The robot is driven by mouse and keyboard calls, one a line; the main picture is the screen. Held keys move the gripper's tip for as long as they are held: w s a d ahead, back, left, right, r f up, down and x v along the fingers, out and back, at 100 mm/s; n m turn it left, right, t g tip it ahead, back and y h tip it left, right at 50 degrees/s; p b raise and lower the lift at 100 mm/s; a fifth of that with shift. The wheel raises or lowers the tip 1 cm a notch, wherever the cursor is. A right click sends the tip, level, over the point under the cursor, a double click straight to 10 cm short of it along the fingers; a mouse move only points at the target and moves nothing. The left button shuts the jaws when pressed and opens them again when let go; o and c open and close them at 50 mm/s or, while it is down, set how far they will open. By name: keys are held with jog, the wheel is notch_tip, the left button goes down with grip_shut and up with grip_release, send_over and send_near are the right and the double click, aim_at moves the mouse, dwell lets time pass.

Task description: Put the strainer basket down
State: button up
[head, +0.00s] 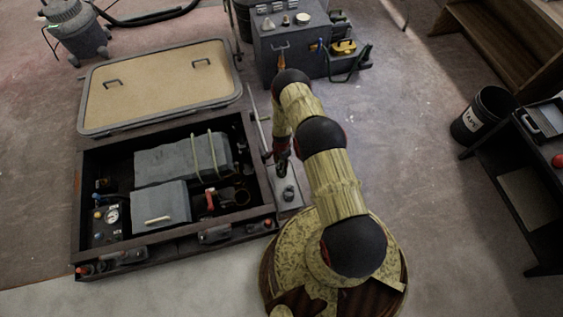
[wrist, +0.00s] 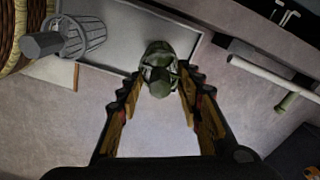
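My gripper (wrist: 160,85) has its two fingers apart, on either side of a dark green, rounded object that I take for the strainer basket (wrist: 158,70). The fingertips appear to touch its sides. It overlaps the edge of a grey tray (wrist: 120,40) in the wrist view; whether it touches the tray or hangs above it cannot be told. In the head view my gripper (head: 281,160) is low, beside the open hatch box (head: 258,170), over the tray (head: 291,207). The basket cannot be made out there.
A grey slatted basket-like part (wrist: 85,38) with a cylinder end lies on the tray's left. The hatch lid (head: 160,85) lies open behind the box. A grey cabinet (head: 285,50) stands behind my arm. A black bin (head: 484,114) and bench stand right; the floor between is clear.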

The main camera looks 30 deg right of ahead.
jog(key=shift+r, duration=0.1)
jog(key=w+a+r+n+t+p, duration=0.15)
jog(key=w+r, duration=0.25)
jog(key=r, duration=1.3)
jog(key=w+r+n+p, duration=0.2)
jog(key=w+r+p, duration=0.1)
jog(key=r, duration=1.4)
jog(key=s+a+r+n+t, duration=0.1)
jog(key=a+r+n, duration=0.1)
jog(key=r, duration=1)
jog(key=s+a+r+n, duration=0.1)
jog(key=r+n, duration=0.1)
jog(key=r, duration=1.1)
jog(key=s+a+r+n+t, duration=0.1)
jog(key=s+a+r+n, duration=0.1)
jog(key=s+r, duration=0.55)
jog(key=s+a+r+n+t, duration=0.15)
jog(key=s+r, duration=0.35)
jog(key=r, duration=0.5)
jog(key=s+a+r+n, duration=0.1)
jog(key=s+r+n, duration=0.1)
jog(key=s, duration=0.7)
jog(key=s+a+r+n, duration=0.2)
jog(key=s+r, duration=0.3)
jog(key=s, duration=0.5)
jog(key=shift+a+n+t, duration=0.15)
jog(key=shift+n+t, duration=0.15)
jog(key=shift+n, duration=0.1)
